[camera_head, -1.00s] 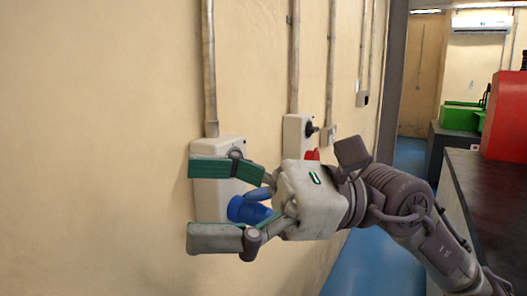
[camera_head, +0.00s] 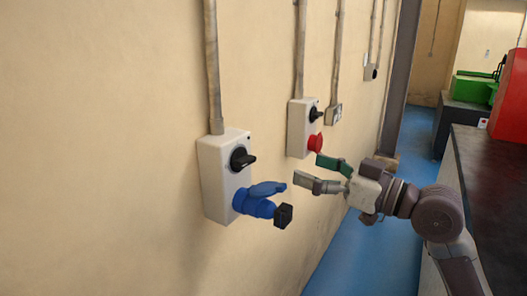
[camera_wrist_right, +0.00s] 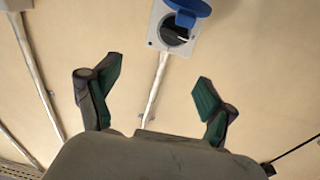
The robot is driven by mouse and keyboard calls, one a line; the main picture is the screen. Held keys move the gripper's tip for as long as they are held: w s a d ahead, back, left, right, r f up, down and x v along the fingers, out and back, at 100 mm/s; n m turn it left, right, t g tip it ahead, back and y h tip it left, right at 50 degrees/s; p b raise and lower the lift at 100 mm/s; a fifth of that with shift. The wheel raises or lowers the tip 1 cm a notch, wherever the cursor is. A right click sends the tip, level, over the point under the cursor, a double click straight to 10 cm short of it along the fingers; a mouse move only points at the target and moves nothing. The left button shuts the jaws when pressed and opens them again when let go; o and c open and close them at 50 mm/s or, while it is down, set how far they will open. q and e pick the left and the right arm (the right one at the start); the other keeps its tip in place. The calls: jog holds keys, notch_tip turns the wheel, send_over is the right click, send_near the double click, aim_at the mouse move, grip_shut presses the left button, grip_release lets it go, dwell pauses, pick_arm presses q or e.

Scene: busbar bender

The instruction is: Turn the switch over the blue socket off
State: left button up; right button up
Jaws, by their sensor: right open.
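A pale switch box (camera_head: 212,180) is on the wall at the left of the head view. Its black rotary switch (camera_head: 241,159) sits above the blue socket (camera_head: 258,202), and its handle points right, roughly level. The socket's blue cover sticks out from the box, with a black end piece below it. My right gripper (camera_head: 307,168) is open and empty, to the right of the blue socket and apart from it. In the right wrist view its fingers (camera_wrist_right: 156,95) are spread with nothing between them. My left gripper does not show.
A second box (camera_head: 299,130) with a black knob and a red socket (camera_head: 316,143) is close to my right gripper. A dark-topped counter (camera_head: 490,180) is at right.

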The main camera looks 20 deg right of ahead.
aim_at(250, 161)
jog(key=shift+g+y, duration=0.3)
jog(key=shift+g, duration=0.3)
jog(key=p+x, duration=0.2)
jog(key=x, duration=0.2)
jog(key=p+x, duration=0.1)
jog(key=x, duration=0.3)
jog(key=f+p+x, duration=0.1)
jog(key=p+x, duration=0.1)
jog(key=x, duration=0.2)
jog(key=shift+a+p, duration=0.3)
jog(key=shift+a, duration=0.35)
jog(key=shift+w+a+f, duration=0.1)
jog(key=shift+w+a, duration=0.15)
jog(key=c, duration=1.2)
jog(key=shift+o, duration=0.2)
jog(key=shift+f+n+b, duration=0.15)
jog(key=shift+n+b, duration=0.45)
jog(key=shift+b, duration=0.3)
